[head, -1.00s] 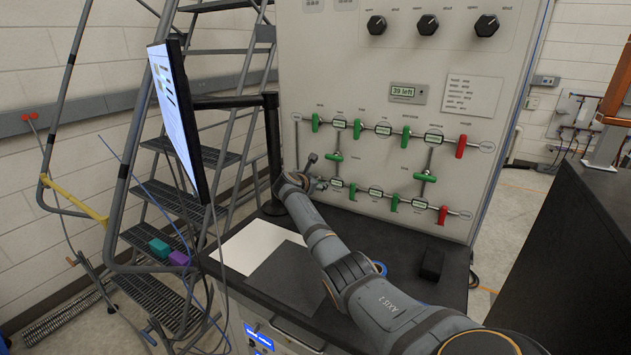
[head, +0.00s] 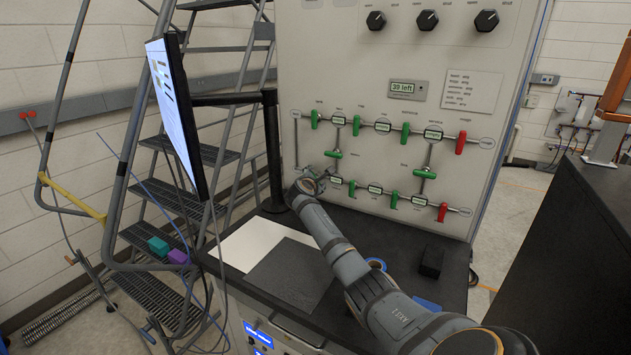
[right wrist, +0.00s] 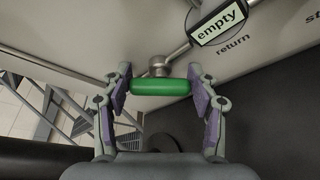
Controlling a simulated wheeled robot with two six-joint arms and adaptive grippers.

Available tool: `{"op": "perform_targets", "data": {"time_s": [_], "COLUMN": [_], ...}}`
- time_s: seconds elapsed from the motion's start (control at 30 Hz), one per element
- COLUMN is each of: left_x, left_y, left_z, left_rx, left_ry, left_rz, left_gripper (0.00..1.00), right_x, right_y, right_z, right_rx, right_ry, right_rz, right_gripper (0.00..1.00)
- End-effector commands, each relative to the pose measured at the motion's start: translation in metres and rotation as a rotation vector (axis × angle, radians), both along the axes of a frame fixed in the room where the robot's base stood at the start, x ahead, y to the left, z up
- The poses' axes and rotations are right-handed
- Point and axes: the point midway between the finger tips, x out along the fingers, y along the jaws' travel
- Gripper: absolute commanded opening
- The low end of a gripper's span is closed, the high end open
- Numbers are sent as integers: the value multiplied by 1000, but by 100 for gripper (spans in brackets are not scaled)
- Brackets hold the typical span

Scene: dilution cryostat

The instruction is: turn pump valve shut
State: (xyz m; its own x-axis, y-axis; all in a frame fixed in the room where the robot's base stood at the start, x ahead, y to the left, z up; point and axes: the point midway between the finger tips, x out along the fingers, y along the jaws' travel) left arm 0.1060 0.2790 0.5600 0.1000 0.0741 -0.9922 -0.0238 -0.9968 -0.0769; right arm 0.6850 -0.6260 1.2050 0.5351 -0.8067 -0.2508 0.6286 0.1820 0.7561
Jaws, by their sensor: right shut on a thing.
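In the right wrist view a green valve handle (right wrist: 160,87) sits on a round metal stem in front of a pipe. It lies level in the picture, at a slant to the pipe. My right gripper (right wrist: 160,92) is shut on it, one purple-padded finger at each end. A display reading "empty" (right wrist: 218,23) stands up and to the right, above the word "return". In the head view my right gripper (head: 322,179) is at the lower left of the valve panel (head: 365,215) and hides the held handle. My left gripper is not in view.
Other green handles (head: 333,154) and two red ones (head: 461,143) stick out close by on the panel. A monitor (head: 172,115) and stair ladder stand left. A black block (head: 432,262) and a dark pad (head: 292,274) lie on the bench below.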

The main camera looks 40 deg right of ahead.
Motion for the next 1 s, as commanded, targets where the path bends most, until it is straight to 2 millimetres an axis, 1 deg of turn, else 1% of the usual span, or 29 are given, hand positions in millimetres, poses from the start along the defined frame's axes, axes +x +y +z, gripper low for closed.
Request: {"op": "perform_targets", "data": {"time_s": [0.47,0.5,0.63,1.0], "left_x": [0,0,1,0], "left_y": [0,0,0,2], "left_z": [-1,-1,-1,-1], "left_rx": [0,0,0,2], "left_ry": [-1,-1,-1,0], "left_rz": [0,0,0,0], "left_gripper": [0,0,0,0], "right_x": [-1,-1,0,-2], "right_y": [0,0,0,2], "right_z": [-2,-2,-1,0], "right_rx": [5,4,4,3], "right_ry": [-10,-9,-11,-12], "right_rz": [-1,-1,-1,0], "right_gripper": [28,65,83,83]}}
